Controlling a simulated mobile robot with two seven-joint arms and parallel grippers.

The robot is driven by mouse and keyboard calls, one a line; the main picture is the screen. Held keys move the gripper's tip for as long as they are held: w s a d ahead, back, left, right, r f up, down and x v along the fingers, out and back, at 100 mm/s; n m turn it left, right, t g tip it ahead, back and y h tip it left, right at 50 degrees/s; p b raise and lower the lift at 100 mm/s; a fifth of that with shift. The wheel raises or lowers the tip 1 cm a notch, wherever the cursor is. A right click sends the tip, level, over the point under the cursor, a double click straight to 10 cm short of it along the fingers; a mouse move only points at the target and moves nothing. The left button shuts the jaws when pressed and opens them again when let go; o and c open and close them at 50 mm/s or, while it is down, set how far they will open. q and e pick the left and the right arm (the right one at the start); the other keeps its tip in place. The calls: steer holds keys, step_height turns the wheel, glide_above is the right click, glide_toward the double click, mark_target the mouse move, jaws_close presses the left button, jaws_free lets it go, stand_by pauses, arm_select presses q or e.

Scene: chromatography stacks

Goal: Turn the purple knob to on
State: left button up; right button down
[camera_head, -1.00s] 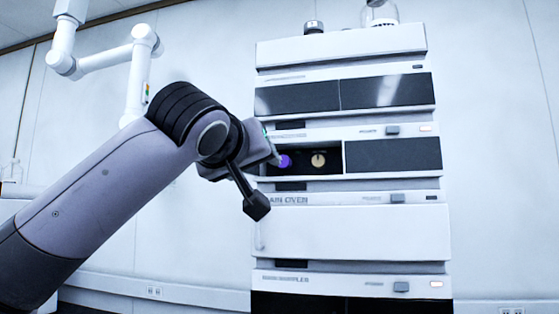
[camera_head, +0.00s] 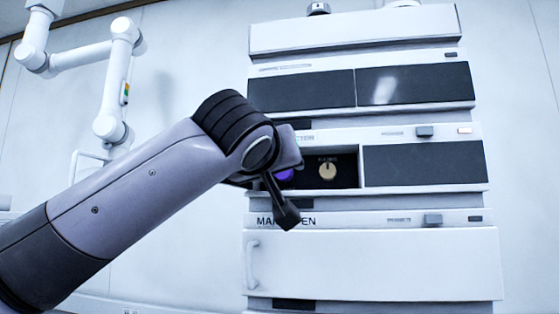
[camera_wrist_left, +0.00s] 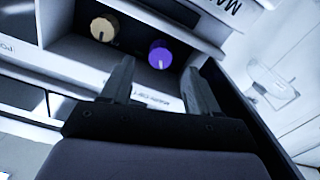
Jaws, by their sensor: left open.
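The purple knob (camera_wrist_left: 160,57) sits in an open recess of the chromatography stack, with a pale pointer mark on it. In the head view the purple knob (camera_head: 285,175) is mostly hidden behind my left wrist. A tan knob (camera_head: 327,171) is beside it on the right; it also shows in the wrist view (camera_wrist_left: 103,29). My left gripper (camera_wrist_left: 158,78) is open and empty, its two fingers pointing toward the purple knob, one on each side in the picture. Whether the fingers touch the knob cannot be told. My right gripper is not in view.
The stack has dark panels above (camera_head: 415,84) and right of the recess (camera_head: 423,163). A white oven door (camera_head: 370,265) with a handle is below. The recess walls are close around the knobs.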

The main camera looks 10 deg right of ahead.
arm_select(q)
steer(key=p+x, duration=0.1)
steer(key=x, duration=0.2)
steer(key=shift+w, duration=0.15)
steer(key=c, duration=1)
steer(key=shift+c, duration=0.2)
steer(key=shift+m, duration=2.1)
